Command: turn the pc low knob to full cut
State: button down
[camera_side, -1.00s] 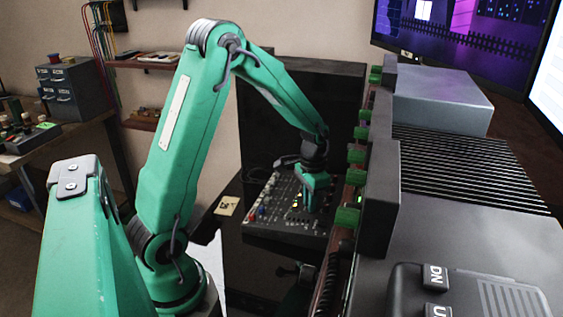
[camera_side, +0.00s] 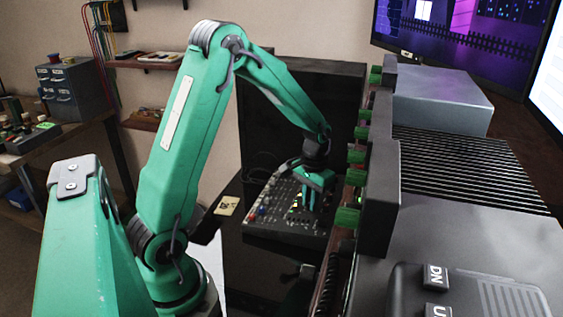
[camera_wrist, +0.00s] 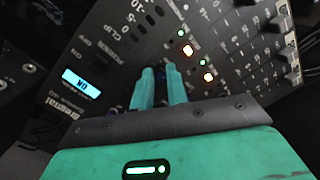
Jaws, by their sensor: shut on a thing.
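My gripper (camera_side: 309,199) points down at the black mixer panel (camera_side: 262,227) in the side view, its fingertips at the panel's face. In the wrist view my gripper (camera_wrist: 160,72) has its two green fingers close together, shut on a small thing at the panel. That thing is mostly hidden between the fingers, so I cannot read its label or tell which way it points. I cannot make out a label for the pc low knob in either view.
A lit blue display (camera_wrist: 82,80) and several lit buttons are near the fingers in the wrist view. Faders (camera_wrist: 280,20) stand up at the upper right. In the side view, green connectors (camera_side: 347,217) and a dark unit stand close to the right of my gripper.

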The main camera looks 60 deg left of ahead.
jog(key=c, duration=1.7)
grip_release()
jog(key=shift+w+r, duration=0.15)
jog(key=shift+r, duration=3.65)
jog(key=shift+r, duration=0.1)
jog(key=s+d+r+m+t, duration=0.1)
jog(key=s+d+r+t, duration=0.1)
jog(key=s, duration=0.3)
jog(key=s+d+r+m+t, duration=0.1)
jog(key=s+d+r+t, duration=0.1)
jog(key=s+d+r, duration=0.3)
jog(key=s+d+r+m+t, duration=0.1)
jog(key=s+d+r+t, duration=0.1)
jog(key=s+d+r, duration=0.2)
jog(key=shift+s+d+r, duration=0.1)
jog(key=shift+s+d, duration=0.05)
jog(key=shift+s, duration=0.6)
jog(key=shift+s+d+r, duration=0.1)
jog(key=shift+s, duration=0.6)
